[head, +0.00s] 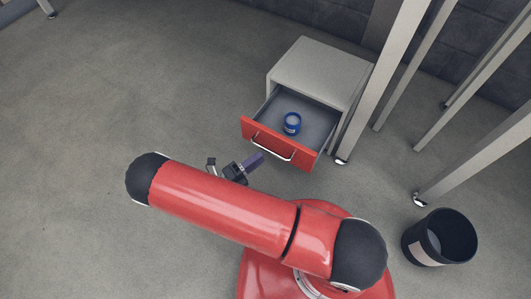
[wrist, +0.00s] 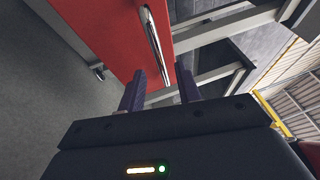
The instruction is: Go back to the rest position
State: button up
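My gripper (head: 257,159) is in front of the open drawer, a little to the left of its handle in the head view. In the wrist view my gripper (wrist: 160,80) has its two dark purple fingers apart with nothing held between them. The red drawer front (head: 258,138) with its silver bar handle (head: 271,147) faces me. The handle (wrist: 155,40) also shows large in the wrist view, beyond the fingertips. The drawer is pulled out of the grey cabinet (head: 318,70). A blue round container (head: 292,123) with a pale top sits inside the drawer.
Metal table legs (head: 378,85) stand close to the right of the cabinet. A black bin (head: 440,238) with a pale label stands on the floor at the right. The grey floor (head: 120,90) to the left is clear.

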jog(key=v, duration=0.2)
jog(key=shift+s+a, duration=0.15)
jog(key=shift+a, duration=0.05)
dwell(0.4)
jog(key=d+r+m+g+y+p, duration=0.1)
jog(key=d+r+m+g+y, duration=0.25)
jog(key=r+m, duration=0.45)
jog(key=d+r+m+g+y+p, duration=0.1)
jog(key=d+r+m+g+y, duration=0.2)
jog(key=r+m+g, duration=0.35)
jog(key=d+r+m+g+y+p, duration=0.1)
jog(key=d+r+m+g+y, duration=0.2)
jog(key=r+m, duration=0.65)
jog(key=s+d+r+m+t+y+p, duration=0.1)
jog(key=s+d+r+m+t+y, duration=0.1)
jog(key=r+m, duration=0.3)
jog(key=s+d+r+m+t+y+p, duration=0.1)
jog(key=s+d+r+m+t+y, duration=0.2)
jog(key=s+r+m, duration=0.2)
jog(key=s+d+r+m+t+y+p, duration=0.1)
jog(key=s+d+r+m+t+y, duration=0.1)
jog(key=r+m, duration=0.5)
notch_tip(320, 180, up, 3)
jog(key=shift+s+d+r+t+y, duration=0.2)
jog(key=shift+s+d+t+y, duration=0.3)
jog(key=shift+s, duration=0.45)
